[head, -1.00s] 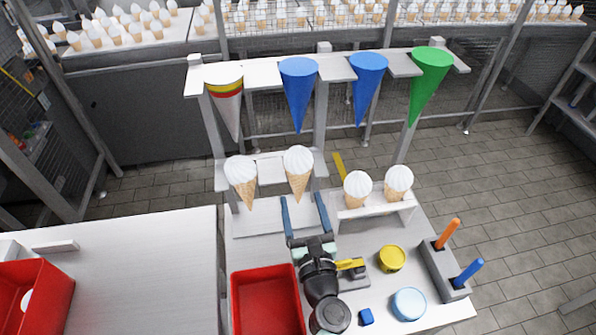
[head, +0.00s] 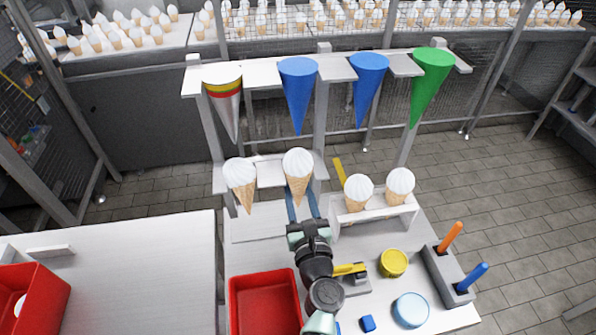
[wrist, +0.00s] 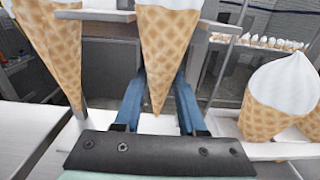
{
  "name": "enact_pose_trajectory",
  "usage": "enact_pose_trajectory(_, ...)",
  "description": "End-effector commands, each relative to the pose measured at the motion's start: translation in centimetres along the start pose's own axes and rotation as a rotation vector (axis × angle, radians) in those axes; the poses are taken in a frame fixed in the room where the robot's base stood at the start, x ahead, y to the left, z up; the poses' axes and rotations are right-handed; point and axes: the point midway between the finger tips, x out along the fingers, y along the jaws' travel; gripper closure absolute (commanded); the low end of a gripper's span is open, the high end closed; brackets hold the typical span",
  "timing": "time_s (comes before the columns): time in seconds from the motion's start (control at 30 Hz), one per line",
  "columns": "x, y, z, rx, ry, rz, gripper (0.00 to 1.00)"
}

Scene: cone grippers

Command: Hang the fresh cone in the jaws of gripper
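A waffle cone with white swirled cream (head: 298,163) hangs point down in the right part of the low white rack (head: 266,171). My gripper (head: 303,200) reaches in from the front with its two blue fingers drawn in close on either side of this cone's lower part.
Two cream cones (head: 359,187) (head: 400,182) stand in a low stand (head: 385,212) at right. Coloured paper cones, including a green one (head: 431,80), hang above. A red bin (head: 232,310), a yellow tub (head: 394,262) and a light-blue tub (head: 410,307) are nearby.

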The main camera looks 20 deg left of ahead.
Motion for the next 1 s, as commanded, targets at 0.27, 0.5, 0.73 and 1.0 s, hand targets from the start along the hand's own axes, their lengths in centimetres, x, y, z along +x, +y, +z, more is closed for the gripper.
enact_pose_trajectory(0.27,0.0,0.0,0.2,0.000,-0.001,0.000,0.87)
enact_pose_trajectory(0.5,0.0,0.0,0.9,0.000,-0.001,0.000,0.87)
enact_pose_trajectory(0.73,0.0,0.0,0.9,0.000,-0.001,0.000,0.87)
enact_pose_trajectory(1.0,-0.5,-0.1,1.0,0.001,0.000,-0.001,0.87)
